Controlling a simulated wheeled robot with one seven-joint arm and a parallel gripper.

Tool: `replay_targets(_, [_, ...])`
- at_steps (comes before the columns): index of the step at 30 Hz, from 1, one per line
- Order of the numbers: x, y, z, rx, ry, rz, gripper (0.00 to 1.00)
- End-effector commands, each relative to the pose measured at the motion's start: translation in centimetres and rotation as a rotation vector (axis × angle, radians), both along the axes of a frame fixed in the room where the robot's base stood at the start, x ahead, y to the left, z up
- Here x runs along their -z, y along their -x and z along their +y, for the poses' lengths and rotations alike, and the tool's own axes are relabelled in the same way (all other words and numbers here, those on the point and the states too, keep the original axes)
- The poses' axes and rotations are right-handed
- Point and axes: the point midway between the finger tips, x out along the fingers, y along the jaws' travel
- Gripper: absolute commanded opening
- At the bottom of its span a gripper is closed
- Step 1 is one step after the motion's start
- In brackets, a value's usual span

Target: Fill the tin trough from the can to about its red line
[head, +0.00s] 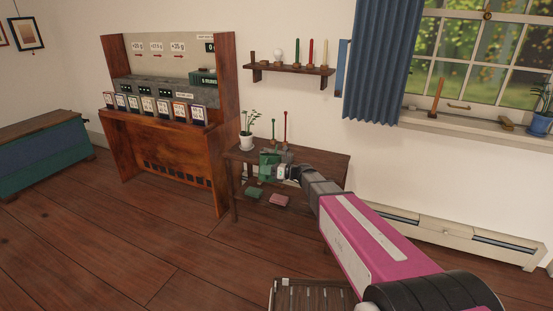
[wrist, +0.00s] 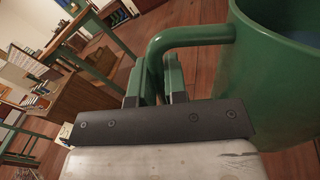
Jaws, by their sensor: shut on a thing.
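The green can (head: 268,165) is held over the near side of a small dark wooden table. In the wrist view the can (wrist: 275,95) fills the right side, and its curved handle (wrist: 190,36) reaches left toward my fingers. A bluish surface shows inside its rim; I cannot tell how full it is. My gripper (head: 285,172) is shut on the handle, and its fingers also show in the wrist view (wrist: 172,82). I cannot make out the tin trough or its red line in either view.
The small table (head: 325,160) carries a potted plant (head: 247,130), a green stick (head: 273,130) and a red stick (head: 285,128). Green and pink items lie below. A wooden cabinet (head: 165,150) stands left, a wall shelf (head: 290,73) above.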

Motion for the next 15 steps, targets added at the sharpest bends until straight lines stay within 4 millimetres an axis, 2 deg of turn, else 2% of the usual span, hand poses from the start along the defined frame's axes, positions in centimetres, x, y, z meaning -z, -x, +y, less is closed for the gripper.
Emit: replay_targets(15, [-2.4, -0.4, -0.1, 0.000, -0.011, 0.073, 0.00])
